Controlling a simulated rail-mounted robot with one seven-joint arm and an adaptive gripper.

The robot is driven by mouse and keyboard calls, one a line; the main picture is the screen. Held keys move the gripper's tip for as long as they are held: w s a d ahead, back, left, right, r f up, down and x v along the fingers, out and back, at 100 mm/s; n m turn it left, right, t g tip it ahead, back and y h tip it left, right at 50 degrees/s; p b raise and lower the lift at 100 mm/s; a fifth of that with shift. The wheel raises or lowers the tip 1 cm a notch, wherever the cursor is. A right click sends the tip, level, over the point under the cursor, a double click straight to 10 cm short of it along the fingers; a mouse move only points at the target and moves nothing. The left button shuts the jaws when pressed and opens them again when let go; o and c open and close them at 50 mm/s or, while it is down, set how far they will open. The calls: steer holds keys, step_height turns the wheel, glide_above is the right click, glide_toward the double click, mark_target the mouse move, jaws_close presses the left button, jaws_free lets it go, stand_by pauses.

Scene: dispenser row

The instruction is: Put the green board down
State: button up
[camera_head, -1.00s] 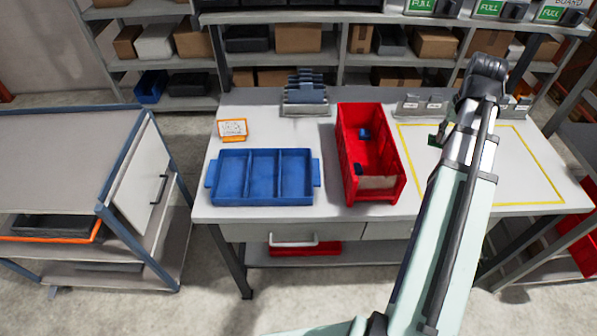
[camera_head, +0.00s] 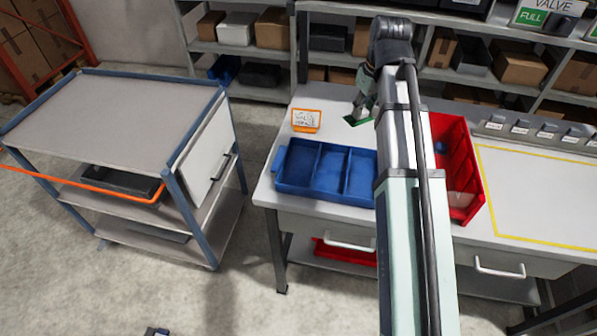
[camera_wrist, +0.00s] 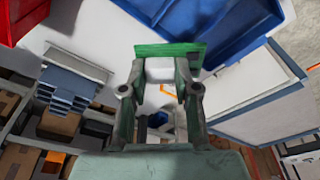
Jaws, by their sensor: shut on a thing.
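My gripper (camera_head: 364,104) is shut on the green board (camera_head: 353,121) above the white bench top, behind the blue three-part tray (camera_head: 322,169) and right of the orange-framed sign (camera_head: 306,120). In the wrist view the board (camera_wrist: 152,49) is a thin green strip across the fingertips of my gripper (camera_wrist: 160,70). Whether it touches the bench cannot be told. My arm hides part of the bench and the tray's right end.
The red bin (camera_head: 464,190) stands right of my arm. A yellow-outlined area (camera_head: 540,190) lies clear on the right of the bench. A grey rack (camera_wrist: 70,78) shows in the wrist view. A cart (camera_head: 125,115) stands left of the bench.

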steer(key=s+a+r+n+g+b, duration=0.1)
steer(key=a+r+n, duration=0.1)
steer(key=a+n, duration=1.05)
steer(key=m+p, duration=0.3)
steer(key=p, duration=0.1)
glide_toward(300, 166)
steer(key=shift+y, duration=0.4)
steer(key=f, duration=0.6)
steer(key=shift+w+a+f, duration=0.15)
steer(key=shift+a, duration=0.1)
steer(key=shift+f, duration=0.15)
steer(key=o, duration=1)
steer(key=shift+o, duration=0.2)
step_height(300, 166, up, 12)
steer(key=d+b, duration=0.1)
steer(key=b, duration=0.1)
steer(key=shift+d, duration=0.4)
